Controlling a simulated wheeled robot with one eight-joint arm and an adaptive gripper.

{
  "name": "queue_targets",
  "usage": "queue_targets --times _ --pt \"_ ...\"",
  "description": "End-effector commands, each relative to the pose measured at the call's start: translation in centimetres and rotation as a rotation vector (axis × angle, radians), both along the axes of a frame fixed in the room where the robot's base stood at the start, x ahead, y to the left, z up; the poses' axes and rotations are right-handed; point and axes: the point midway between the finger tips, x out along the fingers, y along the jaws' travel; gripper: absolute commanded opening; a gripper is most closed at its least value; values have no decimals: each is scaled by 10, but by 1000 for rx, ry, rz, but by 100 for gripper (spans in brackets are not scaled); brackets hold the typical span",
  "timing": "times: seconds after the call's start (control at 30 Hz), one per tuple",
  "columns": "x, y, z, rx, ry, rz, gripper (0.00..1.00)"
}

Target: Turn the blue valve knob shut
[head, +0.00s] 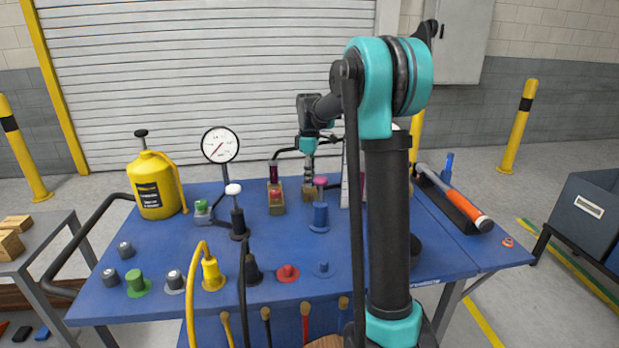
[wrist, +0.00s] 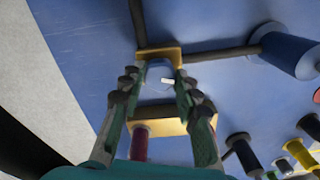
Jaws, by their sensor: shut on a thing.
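The blue valve knob (wrist: 158,75) with a white mark shows between my fingers in the wrist view. It sits at a brass-coloured valve body (wrist: 158,53) with dark pipes running off it. My gripper (wrist: 157,88) has one finger on each side of the knob and is shut on it. In the head view my gripper (head: 308,178) reaches down to the valve at the back of the blue table (head: 190,262). There the knob is hidden by the fingers, and only part of the brass body shows below them.
A blue post with a pink top (head: 320,213) stands close in front of my gripper. A brass block with a red knob (head: 277,203) is just left. A pressure gauge (head: 220,146) and a yellow can (head: 157,190) stand farther left. An orange-handled tool (head: 468,210) lies right.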

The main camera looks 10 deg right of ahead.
Motion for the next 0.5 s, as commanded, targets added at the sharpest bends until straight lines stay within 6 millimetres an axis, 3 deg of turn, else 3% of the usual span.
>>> queue_targets --times 0.5 --pt "0 0 0 0 -1 -490 3"
